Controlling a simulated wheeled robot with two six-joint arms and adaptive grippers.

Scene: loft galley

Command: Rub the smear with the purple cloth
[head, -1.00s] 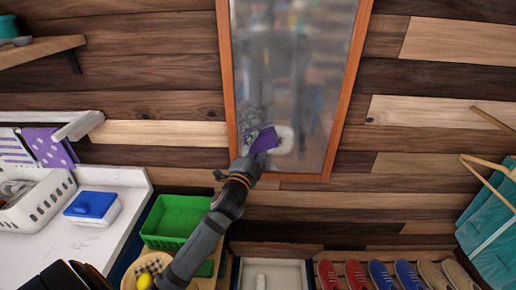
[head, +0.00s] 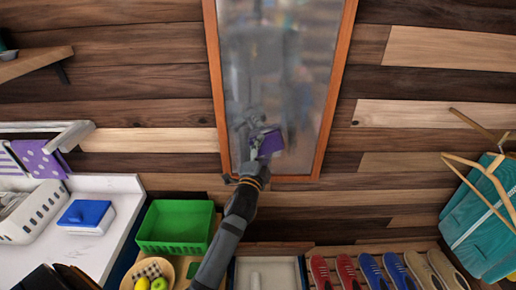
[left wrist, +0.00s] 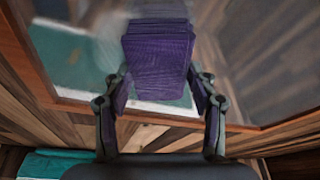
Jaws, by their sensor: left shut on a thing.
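The purple cloth (head: 270,143) is a folded pad near the lower part of the tall mirror (head: 300,60). My left gripper (head: 252,155) is shut on it. In the left wrist view the cloth (left wrist: 160,50) sits between both fingers (left wrist: 160,82), its far end against or very near the glass; I cannot tell whether it touches. No clear smear shows in the head view now; the cloth may cover it. The glass looks hazy, with blurred reflections. My right gripper is not in view.
An orange-brown wooden frame (head: 335,90) edges the mirror on a plank wall. Below stand a green crate (head: 175,245), a fruit bowl and a row of shoes (head: 370,270). A white counter (head: 125,195) is at left. Teal fabric (head: 485,220) hangs by wooden hangers at right.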

